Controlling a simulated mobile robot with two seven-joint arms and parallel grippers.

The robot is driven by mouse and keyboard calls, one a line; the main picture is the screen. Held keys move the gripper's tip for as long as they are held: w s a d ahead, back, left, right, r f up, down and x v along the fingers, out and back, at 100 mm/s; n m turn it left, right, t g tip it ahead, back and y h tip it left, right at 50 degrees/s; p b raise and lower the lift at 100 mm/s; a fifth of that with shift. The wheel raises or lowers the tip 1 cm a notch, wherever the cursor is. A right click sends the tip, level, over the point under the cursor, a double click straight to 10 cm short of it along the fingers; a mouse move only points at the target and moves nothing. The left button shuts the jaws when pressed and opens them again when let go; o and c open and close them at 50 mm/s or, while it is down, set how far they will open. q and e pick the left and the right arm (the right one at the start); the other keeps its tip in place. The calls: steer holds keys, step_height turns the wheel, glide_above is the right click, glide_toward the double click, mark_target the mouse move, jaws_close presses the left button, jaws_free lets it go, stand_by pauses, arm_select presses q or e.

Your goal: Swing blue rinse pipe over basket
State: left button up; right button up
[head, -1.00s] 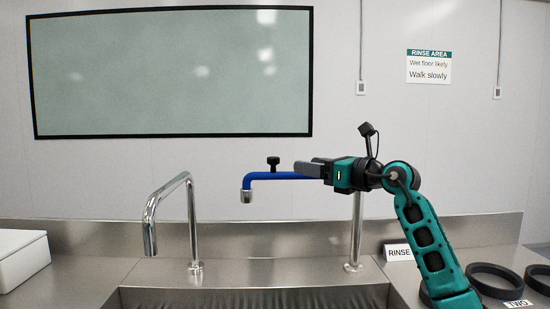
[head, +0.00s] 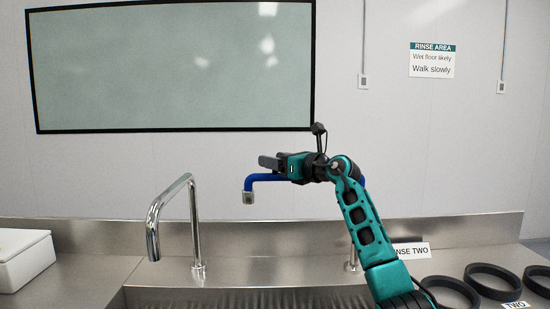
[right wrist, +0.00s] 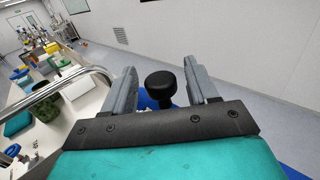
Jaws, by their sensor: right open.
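The blue rinse pipe (head: 264,178) reaches left above the sink, with a metal nozzle (head: 248,198) pointing down at its end. My right arm hides its middle and most of its upright. My right gripper (head: 265,162) is at the outer part of the pipe, just above it. In the right wrist view, a black knob (right wrist: 160,84) stands between the two open, spread fingers (right wrist: 162,88), with a gap on each side. Blue pipe (right wrist: 150,101) shows below the knob. My left gripper is not in view. I cannot make out a basket in the head view.
A chrome tap (head: 193,220) stands left of the blue pipe. The sink (head: 250,298) lies below. A white box (head: 24,258) is at the far left; black rings (head: 494,281) and a "RINSE TWO" sign (head: 411,252) are at the right.

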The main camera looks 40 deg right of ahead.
steer(key=shift+w, duration=0.35)
steer(key=shift+c, duration=0.3)
jaws_close()
